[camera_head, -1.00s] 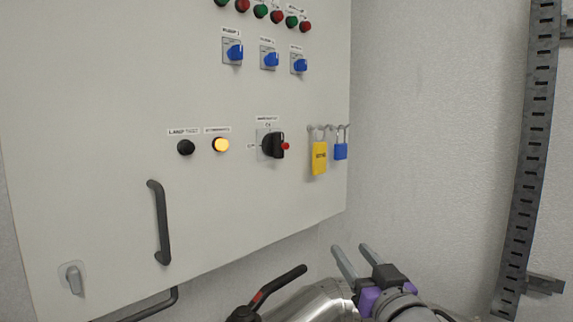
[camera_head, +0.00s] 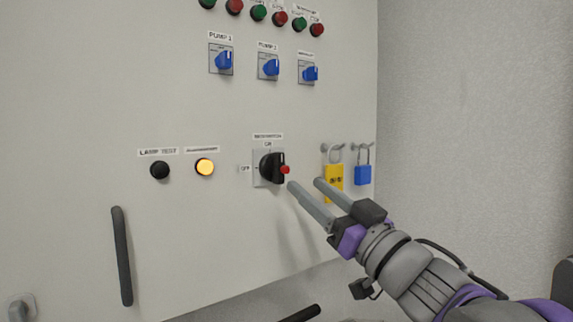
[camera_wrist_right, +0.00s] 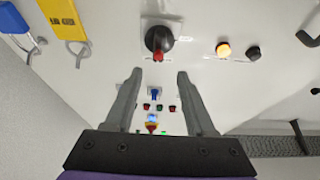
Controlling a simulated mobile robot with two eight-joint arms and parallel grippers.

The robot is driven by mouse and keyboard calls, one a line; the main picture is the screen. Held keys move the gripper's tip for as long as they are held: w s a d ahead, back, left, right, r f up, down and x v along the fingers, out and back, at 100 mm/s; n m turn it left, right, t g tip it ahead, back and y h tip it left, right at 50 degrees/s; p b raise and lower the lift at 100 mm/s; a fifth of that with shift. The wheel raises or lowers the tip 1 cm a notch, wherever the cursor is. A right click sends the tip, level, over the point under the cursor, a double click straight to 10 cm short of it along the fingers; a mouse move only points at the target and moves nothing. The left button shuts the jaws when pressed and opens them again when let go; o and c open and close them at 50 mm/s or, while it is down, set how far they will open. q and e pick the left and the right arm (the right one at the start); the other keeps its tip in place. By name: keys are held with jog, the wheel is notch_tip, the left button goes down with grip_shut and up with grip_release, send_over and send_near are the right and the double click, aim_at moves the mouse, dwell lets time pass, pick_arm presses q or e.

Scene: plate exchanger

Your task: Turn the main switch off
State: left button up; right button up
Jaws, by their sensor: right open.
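The main switch (camera_head: 271,168) is a black rotary knob with a red tip on a grey plate, on the front of a pale cabinet. The labels by it read ON above and OFF to its left. My right gripper (camera_head: 304,187) is open and empty, just right of and below the switch, with its fingers pointing at the panel. In the right wrist view the switch (camera_wrist_right: 158,40) shows beyond and between the two open fingers (camera_wrist_right: 156,80). It does not look touched. My left gripper is not in view.
A yellow padlock (camera_head: 334,178) and a blue padlock (camera_head: 363,174) hang on hooks close to the right gripper. A black button (camera_head: 160,170) and a lit amber lamp (camera_head: 204,167) are left of the switch. Blue pump selectors (camera_head: 222,60) sit above. A dark handle (camera_head: 121,256) stands lower left.

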aim_at(287, 168)
jog(key=p+x, duration=0.1)
jog(key=x, duration=0.7)
jog(key=shift+w+a, duration=0.1)
jog(key=shift+w, duration=0.2)
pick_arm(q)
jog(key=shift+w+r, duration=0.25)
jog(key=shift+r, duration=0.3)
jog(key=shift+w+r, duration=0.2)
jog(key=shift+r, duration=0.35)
pick_arm(e)
grip_shut()
